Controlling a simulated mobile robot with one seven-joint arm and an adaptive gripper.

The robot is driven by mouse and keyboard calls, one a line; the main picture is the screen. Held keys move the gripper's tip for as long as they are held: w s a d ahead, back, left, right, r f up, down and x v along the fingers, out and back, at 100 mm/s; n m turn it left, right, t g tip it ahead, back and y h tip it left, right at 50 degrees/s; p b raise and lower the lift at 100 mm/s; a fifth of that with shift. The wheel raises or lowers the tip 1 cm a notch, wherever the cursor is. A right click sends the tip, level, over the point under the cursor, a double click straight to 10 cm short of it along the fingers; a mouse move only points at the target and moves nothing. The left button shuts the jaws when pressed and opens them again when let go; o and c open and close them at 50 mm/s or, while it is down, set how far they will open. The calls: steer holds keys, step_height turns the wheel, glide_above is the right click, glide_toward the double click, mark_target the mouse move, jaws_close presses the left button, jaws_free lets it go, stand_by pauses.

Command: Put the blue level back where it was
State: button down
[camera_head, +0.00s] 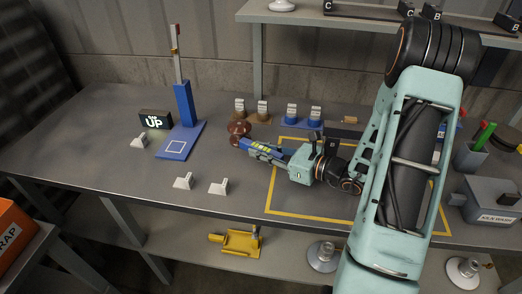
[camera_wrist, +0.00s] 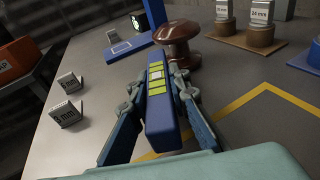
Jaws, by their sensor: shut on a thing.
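The blue level (camera_wrist: 161,128), a blue bar with yellow-green panels, points away from me in the wrist view. In the head view the level (camera_head: 258,150) lies left of my wrist. My gripper (camera_wrist: 158,88) is shut on it, one finger along each side; my gripper (camera_head: 268,152) also shows in the head view. The level's far end is close to a brown insulator piece (camera_wrist: 177,42), also in the head view (camera_head: 238,128). I cannot tell if they touch, or if the level rests on the table.
A blue gauge stand (camera_head: 185,105) with a tall post and a black "UP" sign (camera_head: 156,120) are at left. Several white labelled blocks (camera_head: 218,187) stand near the front edge. Brown and blue holders (camera_head: 290,121) line the back. A yellow outline (camera_head: 300,218) marks the table under my arm.

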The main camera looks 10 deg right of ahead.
steer(key=shift+f, duration=0.4)
steer(key=c, duration=1.8)
jaws_free()
steer(key=shift+r, duration=0.1)
steer(key=shift+r+p, duration=0.3)
steer(key=shift+r, duration=0.2)
steer(key=v, duration=1.2)
steer(key=shift+p, duration=0.4)
